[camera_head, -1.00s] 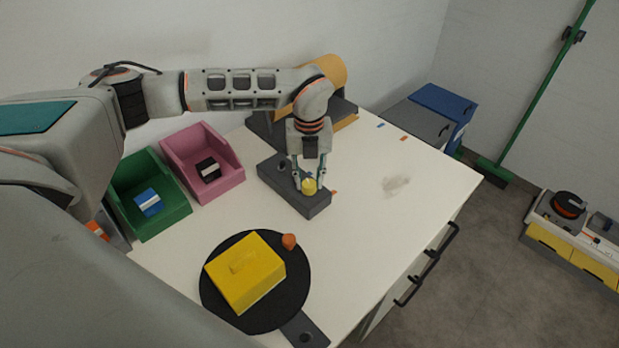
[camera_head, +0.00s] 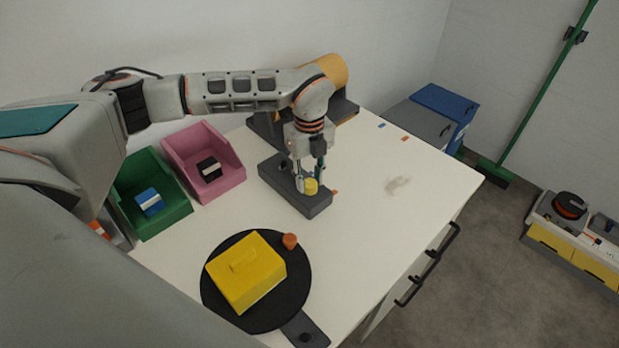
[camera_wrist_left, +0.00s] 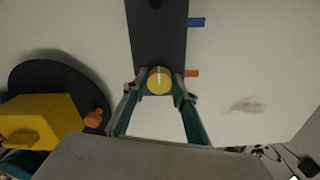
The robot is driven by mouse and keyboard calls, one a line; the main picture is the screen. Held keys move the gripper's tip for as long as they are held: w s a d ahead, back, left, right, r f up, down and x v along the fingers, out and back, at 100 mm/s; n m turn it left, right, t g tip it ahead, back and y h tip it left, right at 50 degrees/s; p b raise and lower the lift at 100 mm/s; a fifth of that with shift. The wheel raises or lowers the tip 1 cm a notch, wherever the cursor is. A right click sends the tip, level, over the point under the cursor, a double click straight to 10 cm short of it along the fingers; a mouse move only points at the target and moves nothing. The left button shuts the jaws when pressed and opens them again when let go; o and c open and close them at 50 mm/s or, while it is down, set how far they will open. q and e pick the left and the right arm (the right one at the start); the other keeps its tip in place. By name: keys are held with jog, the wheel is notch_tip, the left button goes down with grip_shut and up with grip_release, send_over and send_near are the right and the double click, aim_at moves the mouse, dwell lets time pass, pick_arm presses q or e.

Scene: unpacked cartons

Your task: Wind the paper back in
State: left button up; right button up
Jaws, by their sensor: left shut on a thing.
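A yellow round knob (camera_head: 311,187) sits on top of a long dark grey box (camera_head: 283,192) on the white table. My left gripper (camera_head: 310,184) comes down from above and is shut on the knob, one finger on each side. In the left wrist view the knob (camera_wrist_left: 159,80) shows a pale line on its top, between the fingertips. A tan-yellow roll (camera_head: 332,69) on a dark grey stand (camera_head: 345,108) is at the back, partly hidden by my left arm. I cannot tell how much paper is out. My right gripper is not in view.
A pink bin (camera_head: 222,184) and a green bin (camera_head: 165,217) stand at the left, each holding a small block. A black round board (camera_head: 222,312) carries a yellow block (camera_head: 245,280), with an orange knob (camera_head: 290,241) beside it.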

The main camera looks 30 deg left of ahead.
aim_at(310, 183)
pick_arm(q)
jog(key=o, duration=1.1)
jog(key=shift+r, duration=0.1)
notch_tip(310, 183, up, 12)
jog(key=shift+d, duration=0.1)
dwell(0.3)
